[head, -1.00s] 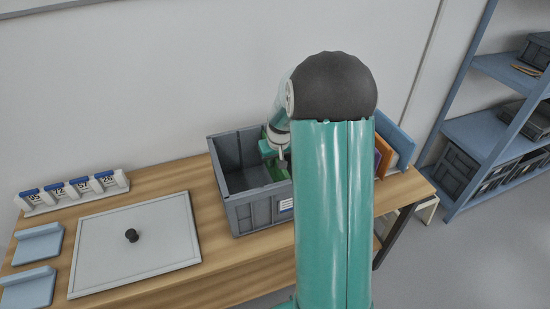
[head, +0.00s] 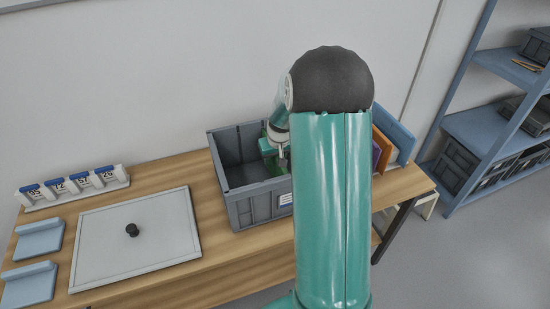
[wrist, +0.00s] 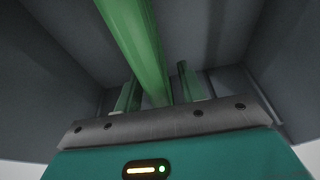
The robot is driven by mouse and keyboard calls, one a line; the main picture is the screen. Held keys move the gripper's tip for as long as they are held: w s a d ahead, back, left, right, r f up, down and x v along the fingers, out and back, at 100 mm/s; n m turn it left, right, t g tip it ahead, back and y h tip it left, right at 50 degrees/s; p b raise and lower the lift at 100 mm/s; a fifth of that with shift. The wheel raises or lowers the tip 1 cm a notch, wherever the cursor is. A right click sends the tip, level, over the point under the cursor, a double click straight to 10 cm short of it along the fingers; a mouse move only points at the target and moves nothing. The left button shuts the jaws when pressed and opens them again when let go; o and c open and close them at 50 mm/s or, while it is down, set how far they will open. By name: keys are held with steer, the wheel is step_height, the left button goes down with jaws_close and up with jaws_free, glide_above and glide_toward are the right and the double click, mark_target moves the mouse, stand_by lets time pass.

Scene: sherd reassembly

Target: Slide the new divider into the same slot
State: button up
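A green divider (wrist: 130,30) stands as a long strip inside the grey crate, running between the fingers of my gripper (wrist: 157,78) in the wrist view. The fingers stand apart on either side of the divider, with a visible gap at the right finger. The divider's lower edge and any slot are hidden. In the head view, my gripper (head: 270,148) is down in the right part of the grey crate (head: 250,212), and a bit of green divider (head: 262,186) shows below it. My arm covers the crate's right end.
A grey lid (head: 170,240) with a black knob lies left of the crate. Number cards on a white rack (head: 70,190) and light blue trays (head: 30,285) sit further left. Orange, purple and blue panels (head: 395,135) stand right of my arm. Blue shelving (head: 490,130) is at right.

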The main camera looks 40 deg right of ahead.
steer(key=v, duration=1.4)
steer(key=s+a+r+n+t, duration=0.1)
steer(key=s+a+r, duration=0.4)
steer(key=s+a, duration=0.5)
steer(key=s+a+r+n+t, duration=0.1)
steer(key=s+a+r, duration=0.4)
steer(key=s+a, duration=0.5)
steer(key=a+n, duration=0.1)
steer(key=a, duration=0.3)
steer(key=shift+a+t+y, duration=0.2)
steer(key=shift+t+y, duration=0.1)
steer(key=shift+y, duration=0.1)
